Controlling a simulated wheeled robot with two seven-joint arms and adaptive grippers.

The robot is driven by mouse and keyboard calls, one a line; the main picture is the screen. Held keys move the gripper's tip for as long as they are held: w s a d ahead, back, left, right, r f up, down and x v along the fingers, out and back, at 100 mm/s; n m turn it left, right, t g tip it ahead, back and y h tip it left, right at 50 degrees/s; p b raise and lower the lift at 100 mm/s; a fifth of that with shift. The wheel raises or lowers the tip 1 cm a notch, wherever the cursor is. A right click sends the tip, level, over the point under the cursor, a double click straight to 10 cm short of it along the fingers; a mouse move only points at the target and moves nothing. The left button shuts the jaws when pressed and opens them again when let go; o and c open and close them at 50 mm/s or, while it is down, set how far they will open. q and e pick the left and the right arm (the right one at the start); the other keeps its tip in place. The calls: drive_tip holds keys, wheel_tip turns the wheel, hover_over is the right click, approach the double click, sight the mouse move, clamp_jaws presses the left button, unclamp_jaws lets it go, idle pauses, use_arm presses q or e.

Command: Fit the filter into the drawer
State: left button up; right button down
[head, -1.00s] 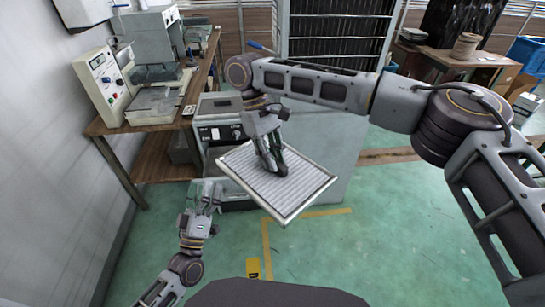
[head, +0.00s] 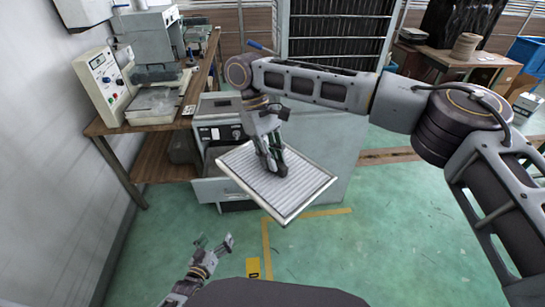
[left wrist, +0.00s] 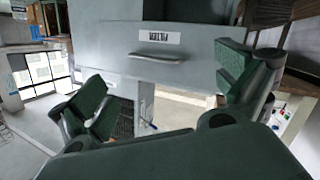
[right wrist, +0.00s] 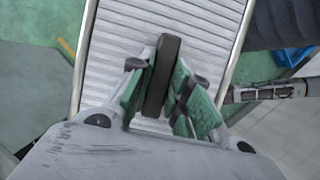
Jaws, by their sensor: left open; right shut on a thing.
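The filter (head: 300,195) is a flat pleated panel with a pale frame. My right gripper (head: 275,170) is shut on the dark handle (right wrist: 162,75) on its top face and holds it in the air, turned askew, in front of the cabinet. The drawer (head: 215,191) stands pulled out of the cabinet; the filter hides its right part in the head view. In the left wrist view the drawer front (left wrist: 110,65) shows a label and a bar handle (left wrist: 155,57). My left gripper (head: 215,243) is open and empty, low in front of the drawer and apart from its handle.
The grey cabinet (head: 330,150) has a control panel (head: 220,133) above the drawer. A wooden bench (head: 140,125) with instruments stands at the left by the wall. A dark rack (head: 335,40) stands behind. The green floor in front and to the right is clear.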

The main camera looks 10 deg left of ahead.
use_arm(q)
drive_tip(key=s+a+f+m+g, duration=0.1)
drive_tip(key=s+f+g, duration=0.1)
drive_tip(key=s+f, duration=0.45)
drive_tip(key=s+a+f+m+g+y, duration=0.1)
drive_tip(key=s+f+g, duration=0.2)
drive_tip(key=f, duration=0.6)
drive_tip(key=s+a+f+m+g, duration=0.1)
drive_tip(key=s+f+g, duration=0.1)
drive_tip(key=s+f, duration=0.45)
drive_tip(key=s+a+f+m+g+y, duration=0.1)
drive_tip(key=s+f+g, duration=0.2)
drive_tip(key=s+f, duration=0.4)
drive_tip(key=s+a+f+m+g, duration=0.1)
drive_tip(key=s+f+g, duration=0.3)
drive_tip(key=s, duration=0.9)
wheel_tip(320, 180, down, 3)
drive_tip(key=shift+s+a+f+y, duration=0.15)
drive_tip(key=shift+s+y, duration=0.1)
drive_tip(key=shift+y, duration=0.15)
